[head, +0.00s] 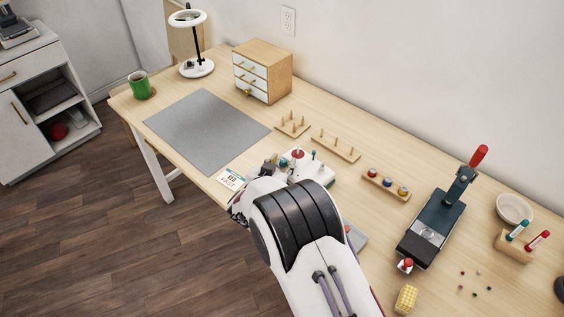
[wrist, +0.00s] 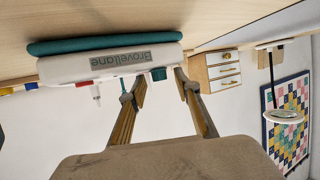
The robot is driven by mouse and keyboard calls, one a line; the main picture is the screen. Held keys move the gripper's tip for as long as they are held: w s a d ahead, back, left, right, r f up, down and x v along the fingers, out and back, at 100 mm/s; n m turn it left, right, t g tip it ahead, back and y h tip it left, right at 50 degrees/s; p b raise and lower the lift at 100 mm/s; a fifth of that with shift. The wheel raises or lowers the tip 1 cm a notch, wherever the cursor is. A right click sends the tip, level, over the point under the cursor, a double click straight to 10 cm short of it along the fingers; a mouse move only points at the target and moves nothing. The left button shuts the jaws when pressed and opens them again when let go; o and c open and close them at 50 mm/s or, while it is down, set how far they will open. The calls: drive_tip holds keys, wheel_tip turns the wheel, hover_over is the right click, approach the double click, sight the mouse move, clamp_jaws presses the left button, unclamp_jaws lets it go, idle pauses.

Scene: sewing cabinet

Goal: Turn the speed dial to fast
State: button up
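The white sewing machine (head: 318,170) stands on the table, partly hidden behind my arm in the head view. In the wrist view, which is upside down, its white body (wrist: 110,64) carries a name label and a teal edge. My gripper (wrist: 160,77) is open, with one finger on each side of the knob and visible gaps between. The dial's marking and setting cannot be read. In the head view my gripper (head: 276,166) is small and partly hidden at the machine's left end.
A printed card (head: 231,179) lies at the table's front edge, beside the grey mat (head: 206,131). Peg racks (head: 336,148) and a spool rack (head: 387,186) stand behind the machine. A dark press (head: 432,226) is at right. A drawer box (head: 263,71) stands at the back.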

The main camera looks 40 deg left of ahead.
drive_tip(key=shift+w, duration=0.1)
clamp_jaws()
drive_tip(key=shift+a+m+t+h, duration=0.15)
drive_tip(key=shift+m+h, duration=0.9)
drive_tip(key=shift+h, duration=0.1)
drive_tip(key=shift+a+m+t+h, duration=0.2)
drive_tip(key=shift+m+h, duration=0.8)
drive_tip(key=shift+h, duration=0.1)
drive_tip(key=shift+a+m+t+h, duration=0.15)
drive_tip(key=shift+m+h, duration=0.9)
drive_tip(key=shift+h, duration=0.1)
idle(0.4)
unclamp_jaws()
drive_tip(key=shift+s, duration=0.2)
